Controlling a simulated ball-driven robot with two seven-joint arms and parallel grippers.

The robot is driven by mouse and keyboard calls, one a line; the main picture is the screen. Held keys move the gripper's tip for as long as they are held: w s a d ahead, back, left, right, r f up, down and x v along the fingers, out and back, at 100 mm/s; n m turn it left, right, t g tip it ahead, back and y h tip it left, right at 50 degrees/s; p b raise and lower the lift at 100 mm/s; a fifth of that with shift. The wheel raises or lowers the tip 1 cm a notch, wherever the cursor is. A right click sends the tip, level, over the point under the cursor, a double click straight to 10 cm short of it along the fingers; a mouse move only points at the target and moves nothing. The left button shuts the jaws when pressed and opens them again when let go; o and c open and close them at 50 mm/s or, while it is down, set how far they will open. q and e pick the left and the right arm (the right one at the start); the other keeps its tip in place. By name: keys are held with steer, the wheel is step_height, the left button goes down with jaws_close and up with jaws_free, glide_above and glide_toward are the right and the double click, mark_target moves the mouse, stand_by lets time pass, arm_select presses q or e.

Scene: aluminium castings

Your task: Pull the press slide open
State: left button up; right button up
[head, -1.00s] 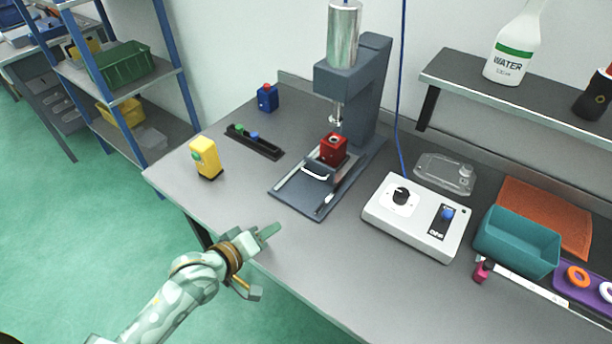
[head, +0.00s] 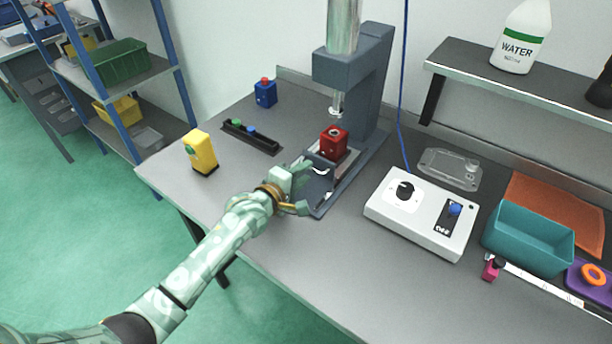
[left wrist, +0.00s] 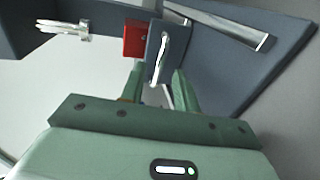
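The grey-blue press (head: 345,70) stands at the back of the bench. Its slide has a dark front plate (left wrist: 155,45) with a pale bar handle (left wrist: 161,57), and carries a red block (head: 334,142) under the press's ram (head: 337,103). The red block also shows in the left wrist view (left wrist: 135,39), behind the plate. The handle (head: 320,170) is partly hidden in the head view. My left gripper (head: 304,188) is at the front of the slide. In the left wrist view its fingers (left wrist: 158,86) are apart, one on each side of the handle's line; contact cannot be told. My right gripper is not in view.
A yellow box (head: 200,152) and a black button strip (head: 251,138) are left of the press, with a blue box (head: 265,93) behind. A white control box (head: 418,213) and teal bin (head: 527,238) stand right. The front middle of the bench is clear.

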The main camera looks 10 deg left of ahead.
arm_select(q)
steer(key=shift+w+d+f, duration=0.15)
steer(key=shift+w+d, duration=0.1)
steer(key=shift+w, duration=0.4)
